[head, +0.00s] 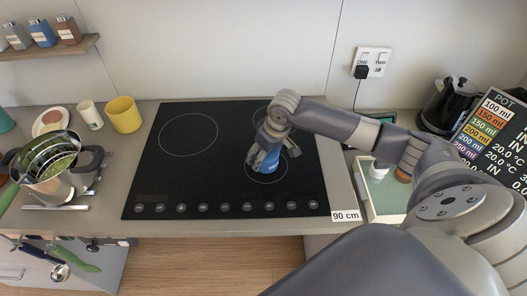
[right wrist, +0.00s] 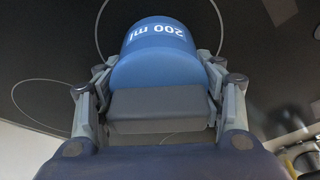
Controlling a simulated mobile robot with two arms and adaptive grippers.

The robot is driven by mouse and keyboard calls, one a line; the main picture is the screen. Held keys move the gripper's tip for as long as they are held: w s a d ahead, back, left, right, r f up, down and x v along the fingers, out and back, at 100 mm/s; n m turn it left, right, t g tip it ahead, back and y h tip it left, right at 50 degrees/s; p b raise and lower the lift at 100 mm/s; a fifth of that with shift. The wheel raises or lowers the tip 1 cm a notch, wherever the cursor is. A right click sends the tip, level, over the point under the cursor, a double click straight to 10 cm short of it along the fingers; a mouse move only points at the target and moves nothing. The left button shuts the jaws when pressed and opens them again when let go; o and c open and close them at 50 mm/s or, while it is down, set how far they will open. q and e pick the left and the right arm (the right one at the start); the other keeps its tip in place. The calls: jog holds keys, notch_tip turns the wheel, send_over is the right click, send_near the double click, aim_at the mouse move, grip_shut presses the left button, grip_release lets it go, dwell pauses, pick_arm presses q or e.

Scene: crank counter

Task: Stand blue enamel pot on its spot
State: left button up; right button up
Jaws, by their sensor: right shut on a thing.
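The blue enamel pot (head: 262,163) is at the front right ring (head: 267,181) of the black cooktop (head: 200,180) in the head view, partly hidden by my right gripper (head: 271,153). In the right wrist view the pot (right wrist: 158,52) shows a blue body marked "200 ml", the text upside down, and a dark grey block (right wrist: 158,108) in front. My right gripper (right wrist: 158,100) is shut on it, with a finger at each side. I cannot tell whether the pot's base touches the glass. My left gripper is not in view.
A strainer over a metal pot (head: 48,185), a yellow cup (head: 123,114) and a white cup (head: 90,114) stand left of the cooktop. A green-topped tray (head: 388,198), a black kettle (head: 441,105) and a pot display board (head: 497,140) are at right. The cooktop's left half is clear.

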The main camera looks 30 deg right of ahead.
aim_at(272, 156)
jog(key=o, duration=1.3)
jog(key=shift+f, duration=0.1)
jog(key=b+v, duration=0.1)
jog(key=v, duration=1.1)
jog(key=shift+b, duration=0.35)
